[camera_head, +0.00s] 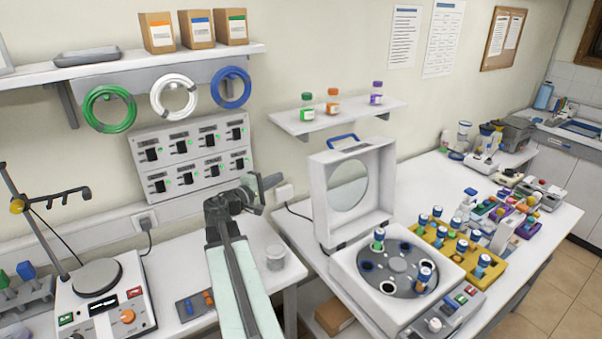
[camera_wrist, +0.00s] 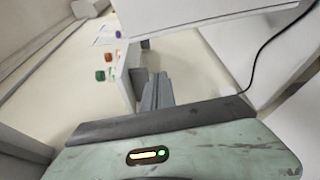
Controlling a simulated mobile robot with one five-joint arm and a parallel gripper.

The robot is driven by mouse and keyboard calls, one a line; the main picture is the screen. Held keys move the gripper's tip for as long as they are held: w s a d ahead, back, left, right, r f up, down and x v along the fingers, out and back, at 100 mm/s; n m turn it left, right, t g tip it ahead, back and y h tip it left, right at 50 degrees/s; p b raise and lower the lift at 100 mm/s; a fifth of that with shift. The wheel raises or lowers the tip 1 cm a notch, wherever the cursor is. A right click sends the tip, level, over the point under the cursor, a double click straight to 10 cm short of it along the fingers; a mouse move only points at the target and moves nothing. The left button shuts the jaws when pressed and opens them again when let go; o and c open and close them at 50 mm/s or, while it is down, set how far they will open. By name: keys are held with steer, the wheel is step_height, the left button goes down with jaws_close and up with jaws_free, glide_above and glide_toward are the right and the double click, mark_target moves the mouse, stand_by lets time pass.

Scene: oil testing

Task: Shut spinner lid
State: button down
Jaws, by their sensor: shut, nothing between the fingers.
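The spinner (camera_head: 345,268) stands on the right-hand bench. Its white lid (camera_head: 318,198) is open and upright at the back, with a round window and a blue handle (camera_head: 343,141) on its top edge. In the wrist view my gripper's fingers (camera_wrist: 156,92) are together and empty. A white surface (camera_wrist: 185,14) fills the top there; I cannot tell if it is the lid.
A wall shelf (camera_head: 340,118) with small bottles hangs behind the lid. A yellow rack (camera_head: 457,250) of vials stands right of the spinner. A jar (camera_head: 275,257) stands below my gripper. A stirrer hotplate (camera_head: 98,278) is at the left. A cord (camera_wrist: 262,47) shows in the wrist view.

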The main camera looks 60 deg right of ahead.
steer(key=x, duration=1)
steer(key=shift+s+a+r, duration=0.1)
steer(key=shift+s+a, duration=0.5)
steer(key=shift+s, duration=0.25)
steer(key=shift+s+a+r, duration=0.15)
steer(key=shift+s+a, duration=0.4)
steer(key=shift+s, duration=0.25)
